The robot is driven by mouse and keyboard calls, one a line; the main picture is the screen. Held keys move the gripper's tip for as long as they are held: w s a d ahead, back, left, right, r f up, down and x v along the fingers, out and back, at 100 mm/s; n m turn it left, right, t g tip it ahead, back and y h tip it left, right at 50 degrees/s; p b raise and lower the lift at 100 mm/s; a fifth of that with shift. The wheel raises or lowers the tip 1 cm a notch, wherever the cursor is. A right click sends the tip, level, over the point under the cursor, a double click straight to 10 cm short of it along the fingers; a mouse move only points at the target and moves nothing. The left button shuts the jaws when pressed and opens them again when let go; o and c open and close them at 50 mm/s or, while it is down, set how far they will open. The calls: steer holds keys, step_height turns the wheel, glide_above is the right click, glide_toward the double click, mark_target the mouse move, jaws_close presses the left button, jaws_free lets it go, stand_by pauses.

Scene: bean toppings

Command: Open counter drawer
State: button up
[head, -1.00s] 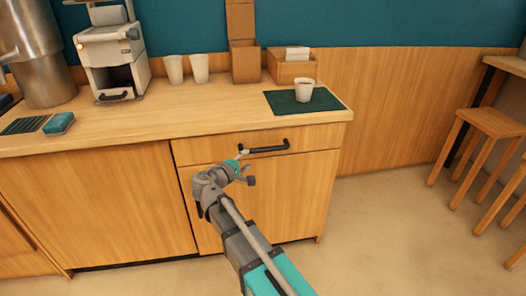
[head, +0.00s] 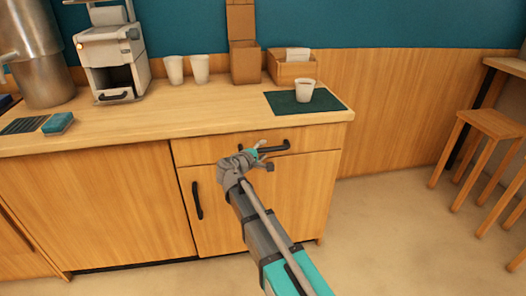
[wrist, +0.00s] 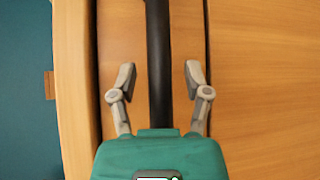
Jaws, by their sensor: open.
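The counter drawer (head: 195,150) is shut, flush under the countertop at the right end of the counter. Its black bar handle (head: 277,147) runs level across the drawer front; the left part of the handle is partly hidden by my gripper in the head view. My gripper (head: 265,154) is at the handle, pointing towards the drawer front. In the wrist view the drawer handle (wrist: 157,55) runs between the two open fingers of my gripper (wrist: 158,85), with a gap on each side. The fingers do not touch it there.
A cupboard door with a black vertical handle (head: 197,200) is below the drawer. On the countertop (head: 210,110), a white cup (head: 305,92) stands on a dark green mat (head: 285,104). Wooden stools (head: 485,135) stand at the right. The floor between is clear.

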steer(key=shift+c, duration=0.2)
jaws_close()
